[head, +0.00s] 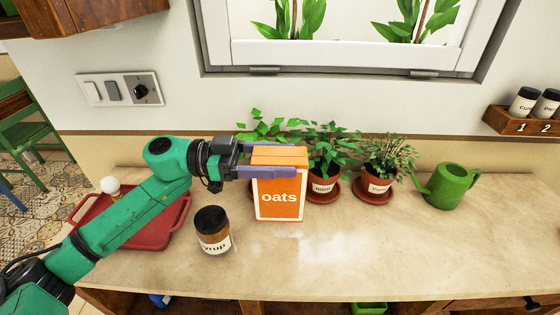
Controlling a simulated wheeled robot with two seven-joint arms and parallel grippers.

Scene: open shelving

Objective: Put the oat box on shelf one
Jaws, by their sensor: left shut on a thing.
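The oat box (281,198), orange with a white edge and the word "oats", is upright at the middle of the counter in the head view. My left gripper (274,158) reaches in from the left and is shut on the upper part of the oat box, with its purple fingers on either side. I cannot tell whether the box's base touches the counter. A small wooden shelf (523,122) marked 1 and 2 is on the wall at the right, with labelled jars on it. My right gripper is not in view.
A syrup jar (213,231) stands left of the box. A red tray (160,227) lies at the left under my arm. Potted plants (322,186) stand behind the box. A green watering can (446,186) is at the right. The counter's front right (430,250) is clear.

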